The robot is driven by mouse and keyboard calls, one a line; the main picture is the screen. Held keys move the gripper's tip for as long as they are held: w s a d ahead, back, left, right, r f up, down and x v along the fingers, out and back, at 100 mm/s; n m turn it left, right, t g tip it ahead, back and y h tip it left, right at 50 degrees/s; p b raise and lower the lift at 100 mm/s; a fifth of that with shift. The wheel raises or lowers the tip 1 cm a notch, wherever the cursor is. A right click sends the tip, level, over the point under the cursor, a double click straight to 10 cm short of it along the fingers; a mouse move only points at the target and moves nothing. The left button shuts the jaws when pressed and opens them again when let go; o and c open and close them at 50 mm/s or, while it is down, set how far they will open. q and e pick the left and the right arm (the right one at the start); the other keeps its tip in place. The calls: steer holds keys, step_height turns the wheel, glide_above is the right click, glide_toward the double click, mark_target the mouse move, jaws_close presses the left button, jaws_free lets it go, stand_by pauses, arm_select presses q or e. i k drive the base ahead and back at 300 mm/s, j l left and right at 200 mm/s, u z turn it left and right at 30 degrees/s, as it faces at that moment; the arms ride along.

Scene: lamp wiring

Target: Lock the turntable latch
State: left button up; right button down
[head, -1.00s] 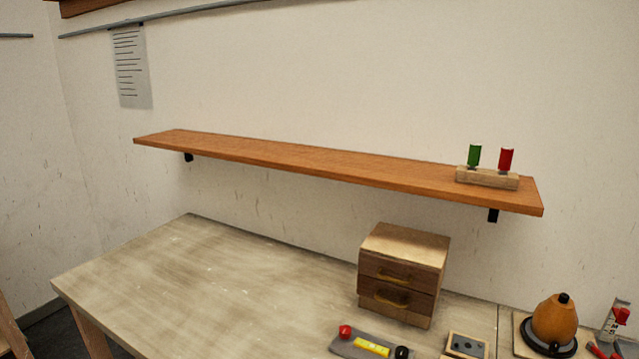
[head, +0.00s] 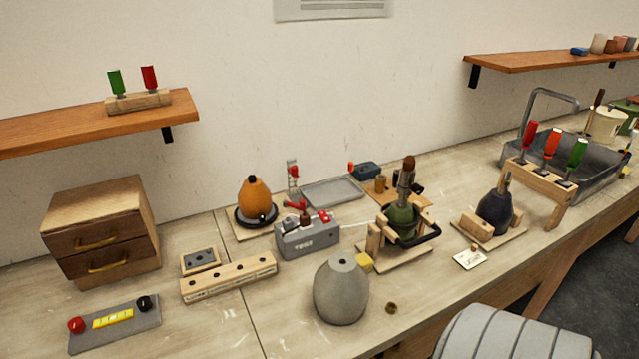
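An orange lamp body (head: 256,203) stands upright on a black round base (head: 270,219), which looks like a turntable, on a wooden board at the back of the bench. A small upright metal piece with a red part (head: 293,172) and a red-handled item (head: 295,205) are just to its right. I cannot tell which part is the latch, or whether it is locked. A green lamp body (head: 402,222) sits in a wooden stand with a black bar around its front. Neither of my grippers is in view.
A grey test box (head: 307,238), a grey lamp body (head: 341,292) and a long wooden block (head: 229,278) stand in front of the turntable. A drawer box (head: 104,230) is left. A dark lamp body (head: 495,212) and screwdriver rack (head: 545,180) are right.

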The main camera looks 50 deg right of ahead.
mark_target(302, 206)
steer(key=z, duration=1.35)
